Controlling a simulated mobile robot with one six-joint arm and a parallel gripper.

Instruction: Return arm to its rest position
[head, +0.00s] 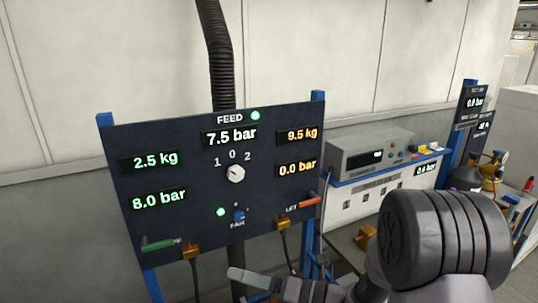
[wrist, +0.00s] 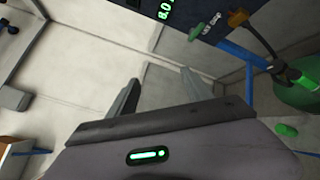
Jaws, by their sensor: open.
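My arm (head: 440,245) shows at the lower right of the head view, with a large dark ribbed joint. A grey finger of my gripper shows low in the head view (head: 248,279), below the control panel (head: 180,240). In the wrist view my gripper (wrist: 162,82) has its two fingers apart, with nothing between them. Behind them is pale wall or floor. The gripper is apart from the panel, whose lower edge shows at the top of the wrist view.
The panel has several lit readouts, a knob (head: 236,174), a green-handled lever (head: 157,243) and a red-handled lever (head: 309,202). A hose (head: 219,60) runs up behind it. A bench with a grey instrument (head: 370,152) stands right. A green cylinder (wrist: 302,90) is at the wrist view's right.

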